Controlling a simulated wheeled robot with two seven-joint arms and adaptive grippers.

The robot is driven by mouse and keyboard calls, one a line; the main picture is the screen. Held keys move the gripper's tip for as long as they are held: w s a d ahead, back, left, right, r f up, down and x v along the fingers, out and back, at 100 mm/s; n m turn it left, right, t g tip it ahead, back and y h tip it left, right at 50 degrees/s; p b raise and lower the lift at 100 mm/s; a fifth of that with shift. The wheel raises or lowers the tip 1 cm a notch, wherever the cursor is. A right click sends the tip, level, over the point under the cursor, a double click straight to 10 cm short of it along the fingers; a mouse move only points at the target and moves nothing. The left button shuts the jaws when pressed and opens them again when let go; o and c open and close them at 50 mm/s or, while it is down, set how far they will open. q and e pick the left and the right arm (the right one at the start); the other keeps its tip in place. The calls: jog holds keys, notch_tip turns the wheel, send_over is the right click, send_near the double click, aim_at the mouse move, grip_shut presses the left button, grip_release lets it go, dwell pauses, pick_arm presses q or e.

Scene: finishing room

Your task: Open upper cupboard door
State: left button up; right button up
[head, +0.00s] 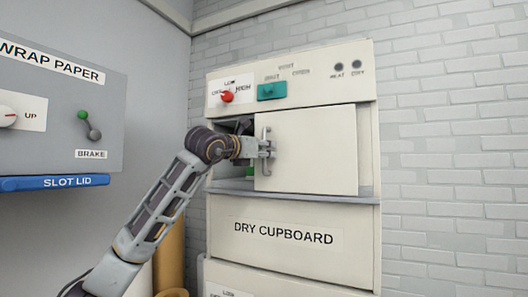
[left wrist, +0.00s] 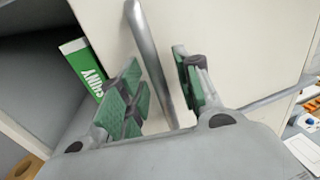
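The upper cupboard door (head: 310,150) is a cream panel on the dry cupboard, standing part open. The cupboard's dark interior shows to the left of its edge. A vertical metal handle (head: 265,158) is on the door's left side. My left gripper (head: 264,148) is at this handle. In the left wrist view, the handle bar (left wrist: 148,50) passes between the green-padded fingers of my left gripper (left wrist: 162,90). The fingers stand apart, with small gaps beside the bar. My right gripper is in neither view.
A green box marked SHINY (left wrist: 82,65) is inside the cupboard. Above the door is a control panel (head: 318,76) with a red knob (head: 227,96) and teal switch (head: 271,91). A grey wrap paper unit (head: 50,120) with a blue slot lid (head: 30,184) is left of my arm.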

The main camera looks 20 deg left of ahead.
pick_arm(q)
jog(key=v, duration=1.2)
dwell(0.5)
dwell(0.3)
